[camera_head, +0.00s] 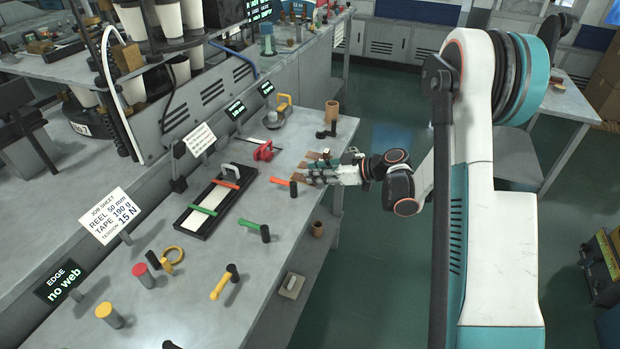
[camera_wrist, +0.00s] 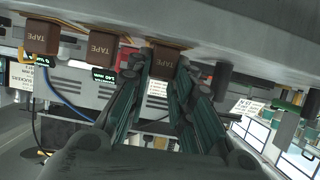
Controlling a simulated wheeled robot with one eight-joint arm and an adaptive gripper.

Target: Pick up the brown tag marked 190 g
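Three brown tags with "TAPE" lettering show in the wrist view: one at left (camera_wrist: 73,46), one in the middle (camera_wrist: 105,48), and one at right (camera_wrist: 162,63). No 190 g mark is legible on them. My gripper (camera_wrist: 165,58) has a dark teal finger on either side of the right tag, with the fingertips close to its edges. I cannot tell whether they press on it. In the head view my gripper (camera_head: 312,173) is at the bench's right edge, beside small brown tags (camera_head: 299,178) that its fingers partly cover.
The bench (camera_head: 190,318) holds an orange-handled hammer (camera_head: 284,183), a green-handled hammer (camera_head: 255,229), a red clamp-like tool (camera_head: 263,151) and a black frame (camera_head: 246,176).

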